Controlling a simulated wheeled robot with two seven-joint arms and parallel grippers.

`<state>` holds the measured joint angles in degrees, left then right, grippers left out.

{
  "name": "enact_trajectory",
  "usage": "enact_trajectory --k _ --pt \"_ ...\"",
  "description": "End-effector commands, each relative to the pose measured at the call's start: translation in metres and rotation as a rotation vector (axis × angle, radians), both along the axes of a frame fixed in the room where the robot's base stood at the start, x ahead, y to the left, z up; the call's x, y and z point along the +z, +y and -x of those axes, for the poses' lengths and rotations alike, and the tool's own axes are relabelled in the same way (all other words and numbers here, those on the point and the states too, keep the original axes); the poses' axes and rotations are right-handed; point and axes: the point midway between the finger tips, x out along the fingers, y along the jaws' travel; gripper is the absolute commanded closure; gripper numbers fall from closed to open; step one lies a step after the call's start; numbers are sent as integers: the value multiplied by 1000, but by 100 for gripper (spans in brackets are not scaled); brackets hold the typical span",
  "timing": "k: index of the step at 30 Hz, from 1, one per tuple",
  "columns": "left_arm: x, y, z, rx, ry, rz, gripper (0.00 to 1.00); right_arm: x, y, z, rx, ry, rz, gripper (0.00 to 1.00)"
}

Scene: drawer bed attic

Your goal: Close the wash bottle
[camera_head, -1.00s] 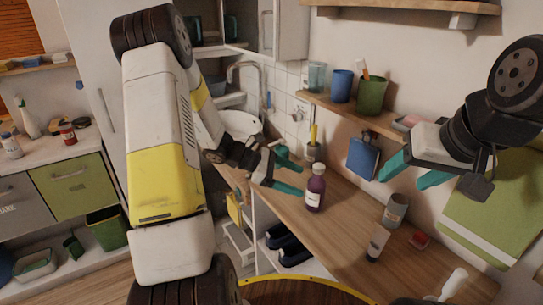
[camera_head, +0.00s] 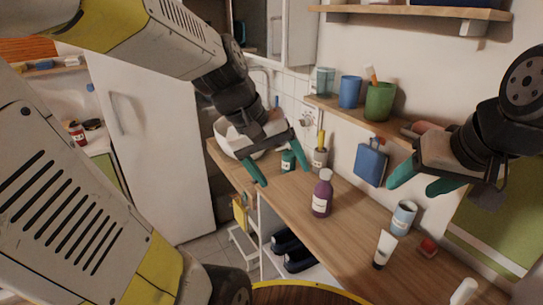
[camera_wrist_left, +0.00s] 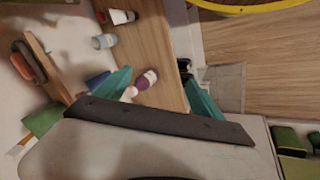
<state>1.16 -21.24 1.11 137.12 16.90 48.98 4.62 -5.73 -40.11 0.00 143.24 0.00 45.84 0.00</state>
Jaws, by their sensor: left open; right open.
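A purple bottle (camera_head: 321,199) with a white label and a pale cap stands upright on the wooden counter. Whether the cap is fully closed is too small to tell. In the left wrist view the purple bottle (camera_wrist_left: 148,79) shows between my finger lines, with its pale cap (camera_wrist_left: 130,92) towards the left finger. My left gripper (camera_head: 284,176) is open and empty, its teal fingers pointing down, to the left of the bottle and apart from it. My right gripper (camera_head: 415,188) is open and empty, right of the bottle and higher up.
A small teal bottle (camera_head: 288,161) and a grey holder (camera_head: 320,158) stand behind. A white tube (camera_head: 384,249), a light can (camera_head: 403,217) and a red item (camera_head: 428,247) are front right. A wall shelf (camera_head: 360,120) holds cups. The counter around the purple bottle is clear.

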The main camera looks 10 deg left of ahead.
Motion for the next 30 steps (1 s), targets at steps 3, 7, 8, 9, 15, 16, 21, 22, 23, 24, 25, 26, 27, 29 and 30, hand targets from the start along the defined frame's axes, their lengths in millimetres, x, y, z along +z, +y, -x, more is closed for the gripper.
enact_trajectory --k 3,7,8,9,15,16,21,22,23,24,25,26,27,29,30 --pt "14 10 16 -79 -120 -97 22 0 0 0 0 0 0 42" --pt "25 21 29 -146 -225 -188 22 0 0 0 0 0 0 42" --pt "27 23 32 -159 -243 -206 22 0 0 0 0 0 0 42" --pt "29 26 35 -173 -267 -227 22 0 0 0 0 0 0 42" --pt "35 33 42 -213 -331 -287 22 0 0 0 0 0 0 42" --pt "35 34 42 -216 -335 -291 22 0 0 0 0 0 0 42" --pt "36 34 43 -218 -339 -295 22 0 0 0 0 0 0 42" --pt "36 34 43 -218 -338 -294 22 0 0 0 0 0 0 42" --pt "36 34 43 -218 -338 -294 22 0 0 0 0 0 0 42" --pt "36 34 43 -217 -338 -294 22 0 0 0 0 0 0 42" --pt "36 34 42 -217 -338 -294 22 0 0 0 0 0 0 42" --pt "36 34 42 -217 -338 -294 22 0 0 0 0 0 0 42" --pt "36 34 42 -217 -338 -294 22 0 0 0 0 0 0 42" --pt "36 34 42 -216 -337 -294 22 0 0 0 0 0 0 42" --pt "36 34 42 -216 -337 -294 22 0 0 0 0 0 0 42"
